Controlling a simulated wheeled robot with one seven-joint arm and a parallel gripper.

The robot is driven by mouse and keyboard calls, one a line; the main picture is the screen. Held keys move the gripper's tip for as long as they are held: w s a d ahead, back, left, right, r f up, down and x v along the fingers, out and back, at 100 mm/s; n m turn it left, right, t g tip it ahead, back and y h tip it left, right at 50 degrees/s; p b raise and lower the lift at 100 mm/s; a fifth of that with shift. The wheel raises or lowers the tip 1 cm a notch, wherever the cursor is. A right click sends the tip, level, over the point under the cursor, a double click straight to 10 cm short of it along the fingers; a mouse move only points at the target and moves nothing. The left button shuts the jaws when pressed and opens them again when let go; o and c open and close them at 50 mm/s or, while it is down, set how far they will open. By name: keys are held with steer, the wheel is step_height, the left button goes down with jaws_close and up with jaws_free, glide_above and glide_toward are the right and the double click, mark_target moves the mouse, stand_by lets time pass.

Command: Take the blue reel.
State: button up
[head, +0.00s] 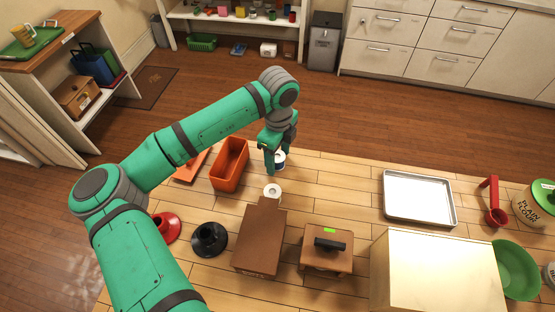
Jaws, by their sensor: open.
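A small round white-and-dark-blue item (280,162), which looks like the blue reel, stands on the wooden table (335,185). My gripper (277,160) points down right at it, with one finger on its left side. The gripper is open. The fingers and hand hide part of the item, and I cannot tell whether they touch it.
An orange bin (230,165) stands left of the gripper. A white ring (272,191) lies just in front, by a brown box (261,238). A brown case (327,248), black cone (209,240), red cone (166,227), metal tray (419,198) and pale box (436,275) also occupy the table.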

steer(key=shift+f, duration=0.3)
steer(key=shift+c, duration=0.6)
steer(key=c, duration=1)
